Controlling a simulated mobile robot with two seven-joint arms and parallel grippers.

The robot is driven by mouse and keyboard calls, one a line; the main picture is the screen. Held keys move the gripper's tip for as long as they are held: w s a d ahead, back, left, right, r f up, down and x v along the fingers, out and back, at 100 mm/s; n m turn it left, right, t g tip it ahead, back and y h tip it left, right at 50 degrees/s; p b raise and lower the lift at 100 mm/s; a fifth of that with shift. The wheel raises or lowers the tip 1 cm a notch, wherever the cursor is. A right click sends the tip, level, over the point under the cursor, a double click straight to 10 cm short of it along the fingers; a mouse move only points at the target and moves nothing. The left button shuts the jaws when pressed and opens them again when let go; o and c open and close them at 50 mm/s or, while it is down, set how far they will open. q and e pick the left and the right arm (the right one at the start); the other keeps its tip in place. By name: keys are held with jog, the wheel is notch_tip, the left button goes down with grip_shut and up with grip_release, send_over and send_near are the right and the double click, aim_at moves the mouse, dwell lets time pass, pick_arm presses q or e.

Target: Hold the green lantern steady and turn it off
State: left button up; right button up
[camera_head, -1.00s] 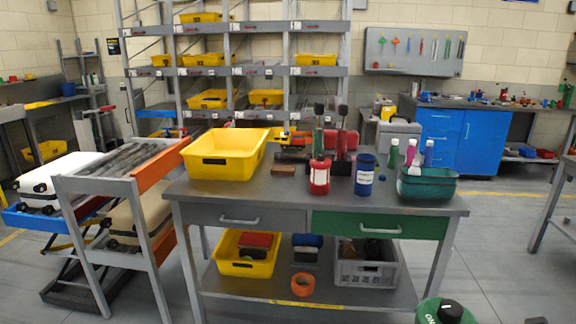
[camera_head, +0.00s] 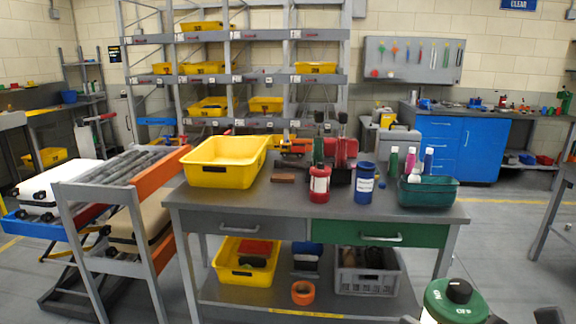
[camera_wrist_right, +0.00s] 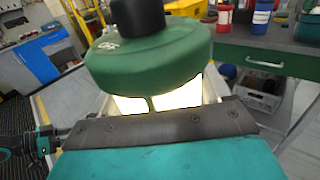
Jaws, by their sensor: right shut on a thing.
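The green lantern (camera_head: 452,306) is at the bottom right of the head view, cut off by the frame edge. It has a round green cap with a black knob (camera_head: 459,291) on top. In the right wrist view the lantern's cap (camera_wrist_right: 150,62) fills the upper middle, and the panes below it (camera_wrist_right: 178,96) glow bright white. My right gripper (camera_wrist_right: 155,124) is shut on the lantern below the cap; its dark finger edge crosses in front of the body. The lantern's base is hidden. My left gripper is not in view.
A grey workbench (camera_head: 270,203) stands ahead with a yellow bin (camera_head: 222,174), a red canister (camera_head: 319,184), a blue canister (camera_head: 363,183) and a green bin (camera_head: 428,190). A roller conveyor (camera_head: 125,165) is at left. The floor to the right looks clear.

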jog(key=w+d+f+m+t+h, duration=0.1)
jog(key=d+f+m+t+h, duration=0.15)
jog(key=d+f+h, duration=0.2)
jog(key=a+m+h, duration=0.3)
jog(key=a, duration=0.1)
jog(key=shift+a+t+h, duration=0.25)
jog(key=shift+h, duration=0.1)
jog(key=shift+a+r+m+h, duration=0.25)
jog(key=shift+a+m+h, duration=0.4)
jog(key=shift+a+h, duration=0.3)
jog(key=shift+w+a, duration=0.1)
